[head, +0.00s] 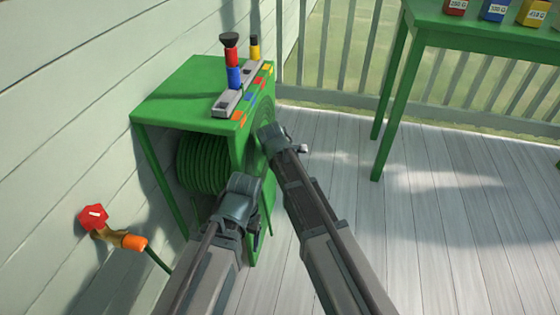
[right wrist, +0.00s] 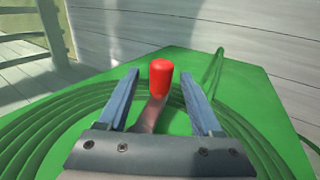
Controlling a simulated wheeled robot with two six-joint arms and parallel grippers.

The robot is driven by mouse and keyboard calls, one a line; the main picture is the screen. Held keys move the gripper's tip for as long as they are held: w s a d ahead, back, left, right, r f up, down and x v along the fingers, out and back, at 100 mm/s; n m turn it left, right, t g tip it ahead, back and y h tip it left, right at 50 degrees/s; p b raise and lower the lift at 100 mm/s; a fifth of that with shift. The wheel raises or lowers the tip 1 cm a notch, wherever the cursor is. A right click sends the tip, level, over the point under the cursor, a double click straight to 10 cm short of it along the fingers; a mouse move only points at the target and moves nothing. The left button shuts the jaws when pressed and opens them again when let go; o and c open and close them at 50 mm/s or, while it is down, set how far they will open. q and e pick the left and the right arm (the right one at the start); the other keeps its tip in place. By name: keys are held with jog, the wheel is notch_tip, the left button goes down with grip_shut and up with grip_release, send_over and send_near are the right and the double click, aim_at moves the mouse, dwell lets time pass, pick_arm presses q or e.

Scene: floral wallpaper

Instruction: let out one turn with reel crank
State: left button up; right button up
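The green hose reel box (head: 185,85) stands against the wall at left, with green hose (head: 203,162) wound on it. In the right wrist view the reel's crank has a red knob (right wrist: 161,80) on a short brownish-grey arm (right wrist: 149,115), over the green side face. My right gripper (right wrist: 159,75) is open, with the knob between its two fingers and visible gaps on both sides. In the head view my right gripper (head: 268,132) is at the box's right side, and the crank is hidden there. My left gripper (head: 240,190) is in front of the box; its fingers are unclear.
A grey rail (head: 238,92) with coloured stacked pieces lies on the box top. A red-handled tap (head: 93,217) with an orange hose fitting (head: 134,242) is on the wall at lower left. A green table (head: 480,25) with coloured weights stands at upper right. The deck between is clear.

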jog(key=p+v, duration=1.2)
jog(key=v, duration=0.1)
jog(key=shift+s+r, duration=0.15)
jog(key=shift+r, duration=0.25)
